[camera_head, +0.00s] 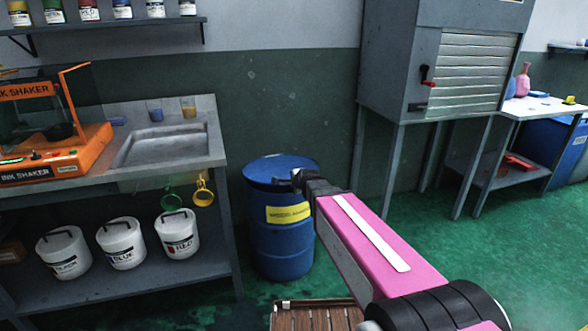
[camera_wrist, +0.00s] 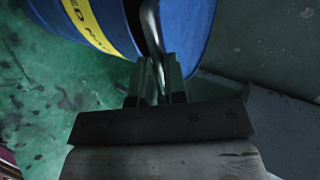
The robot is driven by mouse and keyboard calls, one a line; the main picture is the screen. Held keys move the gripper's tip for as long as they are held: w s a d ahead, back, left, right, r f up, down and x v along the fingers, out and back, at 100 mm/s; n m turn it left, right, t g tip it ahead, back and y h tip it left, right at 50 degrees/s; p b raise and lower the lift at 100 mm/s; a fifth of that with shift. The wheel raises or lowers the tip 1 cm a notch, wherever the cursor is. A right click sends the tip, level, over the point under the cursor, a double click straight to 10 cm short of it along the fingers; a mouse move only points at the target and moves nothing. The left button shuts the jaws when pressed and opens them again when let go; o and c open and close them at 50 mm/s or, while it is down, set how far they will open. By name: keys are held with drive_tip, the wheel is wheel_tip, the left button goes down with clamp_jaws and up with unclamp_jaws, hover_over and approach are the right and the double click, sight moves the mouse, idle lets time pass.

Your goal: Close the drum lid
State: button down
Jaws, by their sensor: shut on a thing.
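The blue drum (camera_head: 283,248) stands on the green floor with a yellow label on its side. Its blue lid (camera_head: 279,166) shows as a round top; from here I cannot tell whether it sits fully flush. My gripper (camera_head: 298,178) is at the drum's upper front edge, and the arm hides part of the drum's right side. In the wrist view, my gripper (camera_wrist: 158,72) is shut on a curved grey metal bar (camera_wrist: 151,32), which looks like a handle. The drum (camera_wrist: 115,22) fills the upper part of that view. The bar's attachment point is hard to see.
A sink bench (camera_head: 185,147) stands left of the drum, with white buckets (camera_head: 122,243) on its lower shelf. A grey cabinet on legs (camera_head: 440,65) stands right of it. A slatted wooden platform (camera_head: 313,318) lies in front. Green floor is open at right.

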wheel_tip(320, 180, down, 8)
drive_tip(key=shift+s+d+r, duration=0.15)
drive_tip(key=shift+s, duration=0.3)
drive_tip(key=c, duration=1.2)
unclamp_jaws()
drive_tip(key=shift+o, duration=0.2)
drive_tip(key=v, duration=1)
drive_tip(key=shift+s+r, duration=0.2)
drive_tip(key=shift+r, duration=0.2)
drive_tip(key=shift+d, duration=0.15)
